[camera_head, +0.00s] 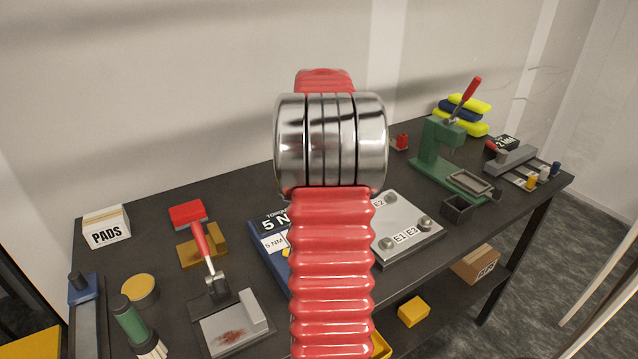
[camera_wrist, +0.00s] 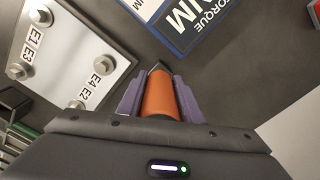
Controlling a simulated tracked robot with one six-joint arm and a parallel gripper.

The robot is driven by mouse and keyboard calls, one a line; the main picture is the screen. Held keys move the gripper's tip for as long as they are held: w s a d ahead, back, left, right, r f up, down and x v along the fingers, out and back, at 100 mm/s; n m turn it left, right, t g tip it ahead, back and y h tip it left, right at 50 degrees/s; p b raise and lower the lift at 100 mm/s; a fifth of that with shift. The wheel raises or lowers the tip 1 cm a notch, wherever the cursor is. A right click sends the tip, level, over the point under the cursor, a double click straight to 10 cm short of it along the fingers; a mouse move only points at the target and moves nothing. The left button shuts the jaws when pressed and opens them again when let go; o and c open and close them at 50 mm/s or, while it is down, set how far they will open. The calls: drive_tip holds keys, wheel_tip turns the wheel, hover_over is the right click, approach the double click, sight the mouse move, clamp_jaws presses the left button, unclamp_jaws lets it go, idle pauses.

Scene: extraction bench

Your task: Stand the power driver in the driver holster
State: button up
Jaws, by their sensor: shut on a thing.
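In the wrist view my gripper (camera_wrist: 157,84) is shut, its purple fingers on both sides of an orange body with a dark tip, which looks like the power driver (camera_wrist: 158,101). The rest of the driver is hidden by my gripper. The driver appears held over the dark bench top. In the head view my red ribbed arm hides the gripper and the driver. I cannot pick out the driver holster for sure; a small dark open box (camera_head: 457,208) stands in front of the green press.
A blue-edged torque board (camera_head: 268,262) and a grey plate with bolts (camera_head: 408,236) lie mid-bench; both show in the wrist view. A green press (camera_head: 436,152) stands to the right. A red-handled clamp (camera_head: 205,250) and PADS box (camera_head: 106,228) are at left.

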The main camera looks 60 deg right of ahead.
drive_tip(key=o, duration=1)
drive_tip(key=shift+o, duration=0.2)
wheel_tip(320, 180, up, 12)
drive_tip(key=shift+r, duration=0.1)
idle(0.4)
drive_tip(key=shift+w, duration=0.1)
idle(0.3)
